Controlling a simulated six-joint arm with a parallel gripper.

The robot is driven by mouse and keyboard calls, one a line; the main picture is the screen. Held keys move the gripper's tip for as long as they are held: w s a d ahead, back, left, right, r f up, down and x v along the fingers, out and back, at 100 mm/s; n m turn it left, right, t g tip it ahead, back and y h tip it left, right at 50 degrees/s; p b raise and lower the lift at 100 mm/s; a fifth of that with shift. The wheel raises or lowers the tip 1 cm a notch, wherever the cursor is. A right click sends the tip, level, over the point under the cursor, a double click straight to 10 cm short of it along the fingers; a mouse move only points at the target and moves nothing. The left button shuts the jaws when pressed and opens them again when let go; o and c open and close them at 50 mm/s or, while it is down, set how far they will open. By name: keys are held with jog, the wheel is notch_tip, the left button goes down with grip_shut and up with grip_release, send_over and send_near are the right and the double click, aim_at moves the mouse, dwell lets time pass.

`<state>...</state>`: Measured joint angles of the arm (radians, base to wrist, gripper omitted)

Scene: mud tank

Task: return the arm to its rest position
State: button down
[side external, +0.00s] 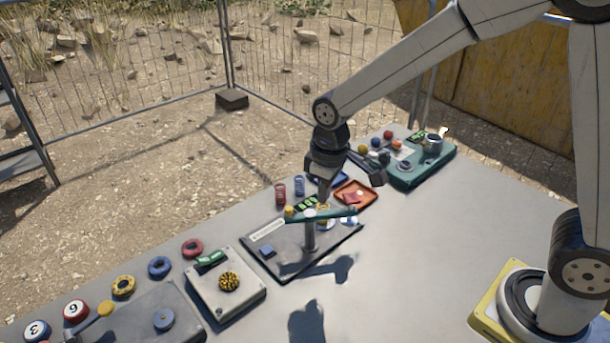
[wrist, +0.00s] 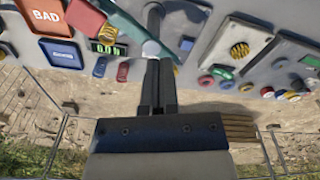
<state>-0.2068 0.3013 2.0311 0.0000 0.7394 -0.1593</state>
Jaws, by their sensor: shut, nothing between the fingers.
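My gripper (side external: 324,192) hangs from the bent arm over the far side of the table, pointing down beside a balance-like stand with a green beam (side external: 338,213). In the wrist view my gripper (wrist: 158,66) shows two dark fingers together, with nothing held between them. The fingertips appear close to the stand's beam; I cannot tell whether they touch it. The arm is raised and reaches out from its yellow-edged base at the right.
The stand's dark plate (side external: 285,262) lies below. Nearby are a red cylinder (side external: 280,194), a blue cylinder (side external: 299,186) and an orange tray (side external: 355,194). A teal box (side external: 425,165) stands behind; a pale dial box (side external: 226,287) sits left. The table's right front is clear.

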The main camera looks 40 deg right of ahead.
jog(key=s+d+f+m+t, duration=0.1)
jog(key=s+d+m, duration=0.3)
jog(key=s+d, duration=0.4)
jog(key=s+f, duration=0.1)
jog(key=s, duration=0.2)
jog(key=shift+d+f+t, duration=0.15)
jog(key=shift+f+t, duration=0.25)
jog(key=w+a+r+n+g, duration=0.1)
jog(key=w+a+r+n, duration=0.2)
jog(key=w+a, duration=0.4)
jog(key=w+a+r+n+g, duration=0.1)
jog(key=w+a+r+n, duration=0.1)
jog(key=w+a+r, duration=0.2)
jog(key=shift+w+a+r+n+g, duration=0.15)
jog(key=shift+w+a+n+g, duration=0.2)
jog(key=shift+w+a, duration=1.3)
jog(key=shift+w+d, duration=0.2)
jog(key=shift+d, duration=0.1)
notch_tip(320, 180, down, 7)
jog(key=shift+r, duration=0.2)
jog(key=shift+f, duration=0.2)
dwell(1.0)
